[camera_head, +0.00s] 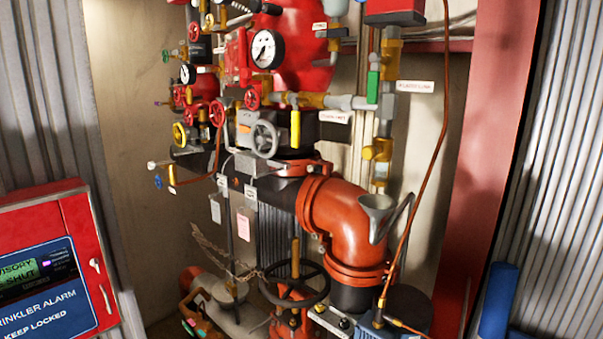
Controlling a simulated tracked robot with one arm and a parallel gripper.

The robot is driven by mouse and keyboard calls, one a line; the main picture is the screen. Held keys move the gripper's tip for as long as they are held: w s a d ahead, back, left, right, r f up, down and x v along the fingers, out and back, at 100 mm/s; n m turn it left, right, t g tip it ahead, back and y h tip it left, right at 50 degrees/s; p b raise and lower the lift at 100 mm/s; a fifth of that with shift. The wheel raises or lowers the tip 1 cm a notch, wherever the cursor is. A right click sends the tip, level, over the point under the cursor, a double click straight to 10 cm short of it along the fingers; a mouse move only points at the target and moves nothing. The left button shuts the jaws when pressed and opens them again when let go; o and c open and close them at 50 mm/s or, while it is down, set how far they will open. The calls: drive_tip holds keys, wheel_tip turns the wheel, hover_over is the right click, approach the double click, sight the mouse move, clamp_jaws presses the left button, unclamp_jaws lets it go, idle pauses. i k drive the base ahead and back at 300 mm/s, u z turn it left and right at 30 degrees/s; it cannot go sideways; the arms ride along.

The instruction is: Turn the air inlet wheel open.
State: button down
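Several hand wheels sit on the riser's pipework, and I cannot tell which one is the air inlet wheel, as the small labels are unreadable. A grey wheel (265,139) is in the middle. A red wheel (251,99) is just above it, with another red wheel (217,113) to its left. A yellow wheel (180,135) is further left. A small green wheel (166,56) is at the upper left. A large dark wheel (294,285) lies low at the front. My gripper is not in view, and nothing visible touches any wheel.
A white-faced gauge (264,49) is above the wheels. A thick orange pipe elbow (345,222) and a grey funnel (375,215) stand to the right. A red alarm box (50,265) is at lower left. A thin copper pipe (424,175) crosses in front; a red post (497,130) stands right.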

sight(191, 33)
drive_tip(key=z, duration=0.1)
drive_tip(key=i, duration=1)
drive_tip(key=u, duration=0.1)
